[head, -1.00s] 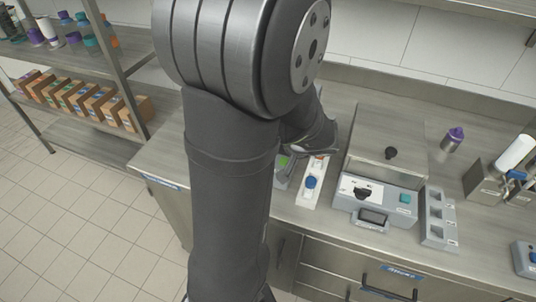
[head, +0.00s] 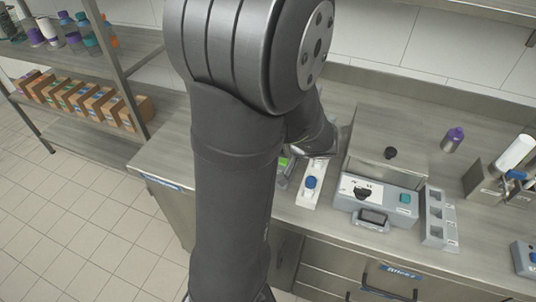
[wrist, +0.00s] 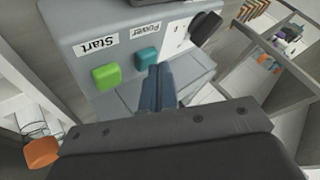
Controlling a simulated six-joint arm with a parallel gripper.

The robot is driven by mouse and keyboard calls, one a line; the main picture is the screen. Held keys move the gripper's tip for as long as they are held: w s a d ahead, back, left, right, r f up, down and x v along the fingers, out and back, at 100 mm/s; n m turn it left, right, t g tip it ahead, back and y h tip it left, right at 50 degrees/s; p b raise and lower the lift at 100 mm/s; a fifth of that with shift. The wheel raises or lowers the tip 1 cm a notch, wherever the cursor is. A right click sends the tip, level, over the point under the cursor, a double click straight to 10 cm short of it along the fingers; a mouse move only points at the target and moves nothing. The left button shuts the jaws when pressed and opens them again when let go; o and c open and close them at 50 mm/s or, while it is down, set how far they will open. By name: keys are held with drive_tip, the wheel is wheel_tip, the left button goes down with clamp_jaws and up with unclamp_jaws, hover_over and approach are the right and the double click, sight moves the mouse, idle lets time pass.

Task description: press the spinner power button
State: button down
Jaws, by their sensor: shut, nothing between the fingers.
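In the wrist view, a grey machine housing (wrist: 105,50) carries a green button (wrist: 106,77) labelled Start, a teal button (wrist: 147,58) labelled Power and a black knob (wrist: 206,27); the labels appear upside down. My gripper (wrist: 158,70) is shut and empty. Its fingertips are beside the teal Power button, close on its lower right in the picture; I cannot tell whether they touch it. In the head view, my arm hides most of this machine; only a bit with the green button (head: 284,162) shows.
In the head view, a white strip with a blue knob (head: 310,182) stands right of my arm. Beyond it are a grey machine (head: 375,205) with its own teal button and a grey slotted holder (head: 438,218). A purple bottle (head: 453,139) stands behind on the counter.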

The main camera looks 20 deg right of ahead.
drive_tip(key=shift+f, duration=0.15)
idle(0.5)
drive_tip(key=shift+r, duration=0.65)
drive_tip(key=shift+r, duration=0.1)
drive_tip(key=shift+r, duration=2.9)
